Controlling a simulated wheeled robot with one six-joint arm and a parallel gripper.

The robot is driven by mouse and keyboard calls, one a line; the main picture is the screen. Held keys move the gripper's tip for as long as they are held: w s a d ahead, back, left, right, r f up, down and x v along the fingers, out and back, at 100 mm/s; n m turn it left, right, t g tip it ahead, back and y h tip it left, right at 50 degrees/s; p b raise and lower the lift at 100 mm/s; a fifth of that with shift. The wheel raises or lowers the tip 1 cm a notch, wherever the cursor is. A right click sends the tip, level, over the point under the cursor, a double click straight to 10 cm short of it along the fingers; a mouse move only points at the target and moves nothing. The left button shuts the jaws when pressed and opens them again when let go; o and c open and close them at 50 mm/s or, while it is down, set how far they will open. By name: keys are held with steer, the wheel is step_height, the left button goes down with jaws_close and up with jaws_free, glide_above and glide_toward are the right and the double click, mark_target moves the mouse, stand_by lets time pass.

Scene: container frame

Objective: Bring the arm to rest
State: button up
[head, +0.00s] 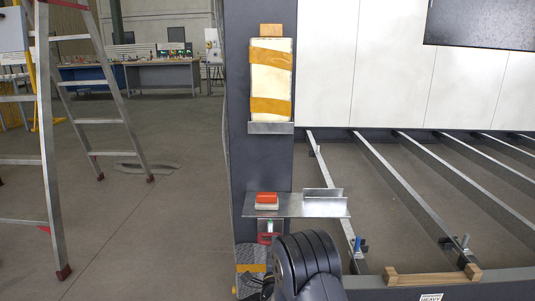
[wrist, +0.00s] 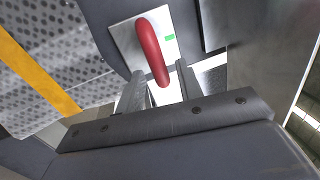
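My arm (head: 305,265) reaches up from the bottom of the head view, low in front of a dark grey post (head: 263,165). In the wrist view my gripper (wrist: 160,80) has its two fingers apart, with bright space between them. A red handle (wrist: 150,48) on a pale plate lies just past the fingertips, its lower end in line with the gap. I see no finger closed on it. The red handle also shows in the head view (head: 266,239), low on the post. My fingers are hidden in the head view.
A metal shelf (head: 310,207) holding a red-and-white block (head: 266,201) juts from the post above my arm. A perforated step with a yellow stripe (head: 250,267) is beside the arm. A ladder (head: 50,150) stands left; the floor between is open.

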steer(key=shift+w+r, duration=0.25)
steer(key=shift+w, duration=0.9)
steer(key=shift+s, duration=0.2)
